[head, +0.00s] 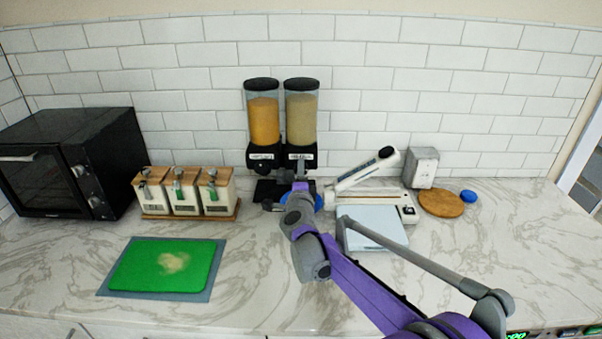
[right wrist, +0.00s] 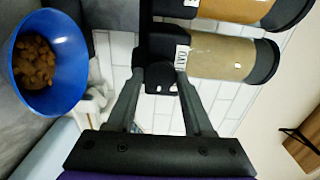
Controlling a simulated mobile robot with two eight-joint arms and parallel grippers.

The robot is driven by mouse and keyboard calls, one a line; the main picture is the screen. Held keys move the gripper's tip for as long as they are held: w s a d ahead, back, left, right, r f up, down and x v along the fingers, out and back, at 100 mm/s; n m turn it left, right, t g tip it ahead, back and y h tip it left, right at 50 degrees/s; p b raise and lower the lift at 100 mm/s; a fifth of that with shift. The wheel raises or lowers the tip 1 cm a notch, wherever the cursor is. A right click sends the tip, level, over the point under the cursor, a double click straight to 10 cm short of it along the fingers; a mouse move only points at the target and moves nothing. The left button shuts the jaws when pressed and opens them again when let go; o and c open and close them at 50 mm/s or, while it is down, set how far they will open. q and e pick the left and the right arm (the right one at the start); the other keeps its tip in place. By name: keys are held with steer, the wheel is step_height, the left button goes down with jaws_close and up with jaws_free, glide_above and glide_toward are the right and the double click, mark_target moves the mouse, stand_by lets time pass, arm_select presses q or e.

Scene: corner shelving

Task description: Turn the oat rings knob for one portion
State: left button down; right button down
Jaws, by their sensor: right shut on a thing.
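A twin cereal dispenser stands against the tiled wall. Its left canister (head: 264,120) holds orange cereal and its right canister (head: 301,118) holds tan cereal. I cannot read the labels surely. My right gripper (head: 299,188) is at the front of the right-hand unit. My left gripper is not in view.
Three wooden-lidded containers (head: 182,192) on a tray and a black oven (head: 70,160) stand to the left. A green board (head: 140,265) lies in front. A white appliance (head: 376,199), a metal container (head: 423,168) and a round wooden board (head: 441,203) stand to the right.

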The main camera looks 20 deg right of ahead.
stand_by(0.4)
steer(key=shift+c, duration=1.4)
jaws_free()
steer(key=b+v, duration=0.1)
steer(key=v, duration=1)
steer(key=shift+r, duration=0.1)
